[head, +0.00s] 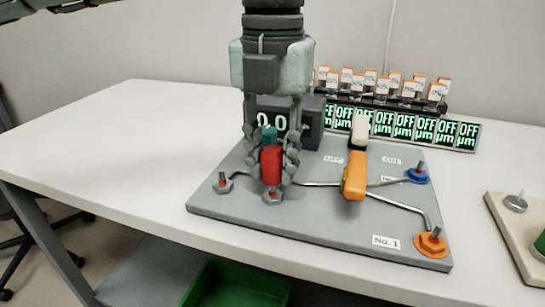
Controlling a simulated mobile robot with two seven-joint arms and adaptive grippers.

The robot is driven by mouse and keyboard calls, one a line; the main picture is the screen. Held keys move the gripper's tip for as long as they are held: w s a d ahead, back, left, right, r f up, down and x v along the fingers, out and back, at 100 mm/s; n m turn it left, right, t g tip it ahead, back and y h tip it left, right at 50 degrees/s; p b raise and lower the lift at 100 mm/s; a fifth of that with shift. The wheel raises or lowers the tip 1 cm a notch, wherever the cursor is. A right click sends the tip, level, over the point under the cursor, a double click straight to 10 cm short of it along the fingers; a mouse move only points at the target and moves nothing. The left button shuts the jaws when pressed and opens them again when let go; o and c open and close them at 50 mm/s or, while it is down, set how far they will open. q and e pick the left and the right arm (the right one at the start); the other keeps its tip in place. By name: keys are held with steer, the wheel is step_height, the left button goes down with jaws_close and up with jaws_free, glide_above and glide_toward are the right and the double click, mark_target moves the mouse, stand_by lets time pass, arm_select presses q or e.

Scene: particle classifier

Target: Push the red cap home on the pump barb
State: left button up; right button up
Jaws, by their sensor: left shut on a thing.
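The red cap (271,166) is upright at the left of the grey board (320,215), between the fingers of my left gripper (271,158). A teal part (268,134) shows just above it. My left gripper points down from above and is shut on the red cap. Directly under the cap is a metal fitting with a hex base (272,196). The cap's lower end is at this fitting; how far it sits over the barb is hidden. My right gripper is not in view.
A valve with an orange handle (355,176), bent tubes, a blue-based fitting (418,175) and an orange-based fitting (431,244) stand on the board. A dark display box (308,125) is behind the gripper. The table (110,140) is clear at left.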

mark_target(273, 149)
arm_select(q)
steer(key=shift+f+b, duration=1.05)
steer(key=shift+f, duration=0.2)
steer(key=o, duration=1.1)
steer(key=shift+o, duration=0.2)
step_height(273, 149, up, 12)
steer(key=shift+r, duration=0.1)
